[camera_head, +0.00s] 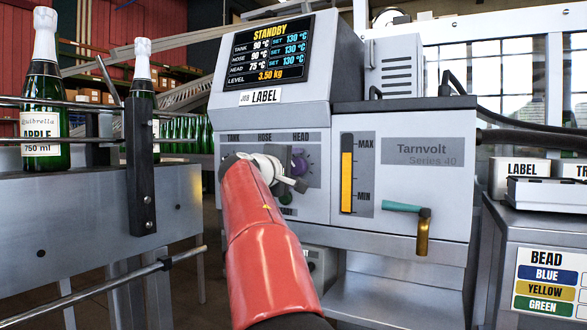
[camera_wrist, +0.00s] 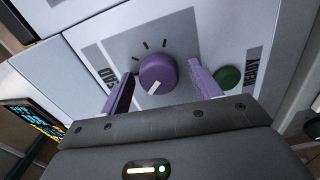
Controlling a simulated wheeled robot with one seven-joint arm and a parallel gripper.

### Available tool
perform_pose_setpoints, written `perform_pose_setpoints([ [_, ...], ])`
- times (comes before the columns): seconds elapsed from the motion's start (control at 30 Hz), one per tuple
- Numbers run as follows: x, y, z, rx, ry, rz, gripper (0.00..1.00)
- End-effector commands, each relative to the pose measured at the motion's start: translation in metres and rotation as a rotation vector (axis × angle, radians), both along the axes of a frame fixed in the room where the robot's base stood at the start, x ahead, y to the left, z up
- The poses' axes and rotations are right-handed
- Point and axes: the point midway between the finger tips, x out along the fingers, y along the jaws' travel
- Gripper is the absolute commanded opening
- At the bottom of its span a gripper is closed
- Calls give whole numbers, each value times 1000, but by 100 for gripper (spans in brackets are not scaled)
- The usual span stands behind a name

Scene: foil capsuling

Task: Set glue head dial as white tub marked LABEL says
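The purple head dial (camera_head: 300,164) is on the glue machine's front panel under the word HEAD. In the wrist view the dial (camera_wrist: 156,72) has a white pointer aimed toward the lower left, with tick marks around its upper side. My gripper (camera_wrist: 161,74) is open, with one finger on each side of the dial and gaps between. In the head view my gripper (camera_head: 290,178) partly covers the panel. The white tub marked LABEL (camera_head: 517,172) stands at the right; no setting is readable on it. The screen (camera_head: 269,53) reads STANDBY, head 75 °C, set 130 °C.
A green button (camera_wrist: 228,77) marked READY is close to the right finger. A BEAD chart (camera_head: 549,282) lists blue, yellow and green on the right cabinet. A teal-handled tap (camera_head: 408,210) juts from the machine. Bottles (camera_head: 45,100) stand on the left conveyor.

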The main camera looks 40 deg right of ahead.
Motion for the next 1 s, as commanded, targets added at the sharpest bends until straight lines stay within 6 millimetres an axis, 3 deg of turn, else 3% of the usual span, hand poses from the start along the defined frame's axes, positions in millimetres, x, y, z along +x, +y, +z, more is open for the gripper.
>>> perform_pose_setpoints([
  [0.33, -2, 5, 1, -1, -1, 2, 64],
  [0.7, -23, 58, 0, 0, 0, 4, 64],
  [1.0, -30, 73, 0, -1, 0, 0, 64],
])
